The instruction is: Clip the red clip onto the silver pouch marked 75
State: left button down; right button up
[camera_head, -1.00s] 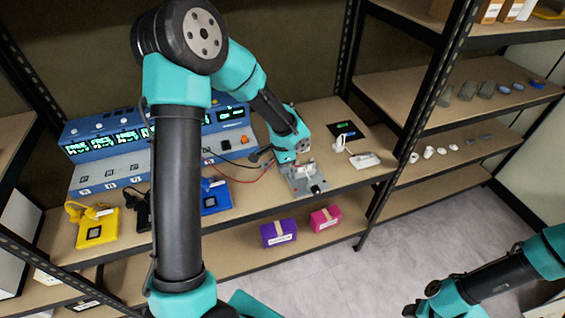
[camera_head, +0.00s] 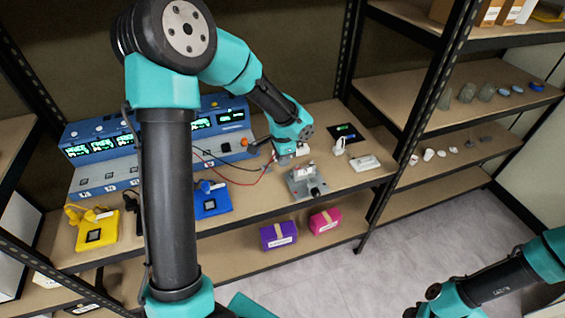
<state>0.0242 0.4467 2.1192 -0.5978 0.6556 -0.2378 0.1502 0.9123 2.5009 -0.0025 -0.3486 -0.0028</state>
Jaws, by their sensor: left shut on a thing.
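My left gripper (camera_head: 280,160) is over the middle shelf board, just behind and left of a silver-grey piece (camera_head: 306,183) with a white part on top. A thin red lead (camera_head: 262,178) runs from the blue machine up to this gripper. The gripper is shut on what appears to be the red clip at the lead's end, too small and covered to see well. The gripper is apart from the silver-grey piece. I cannot read a 75 or make out a pouch for certain. My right gripper (camera_head: 425,302) is at the bottom edge, partly cut off, its jaws unclear.
A blue machine (camera_head: 110,178) with lit displays stands behind left. Yellow (camera_head: 97,230) and blue (camera_head: 212,203) meters lie in front of it. White pieces (camera_head: 366,163) lie to the right. Purple (camera_head: 278,236) and pink (camera_head: 325,221) boxes sit on the lower shelf. A black post rises on the right.

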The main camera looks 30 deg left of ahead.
pick_arm(q)
jog(key=shift+r, duration=1.5)
jog(key=shift+w+d, duration=0.45)
jog(key=shift+w, duration=0.5)
jog(key=shift+w+d, duration=0.4)
jog(key=shift+w, duration=0.6)
jog(key=shift+w+d, duration=0.45)
jog(key=shift+w, duration=0.5)
jog(key=shift+f, duration=0.15)
jog(key=shift+f, duration=2.9)
jog(key=shift+f, duration=1.15)
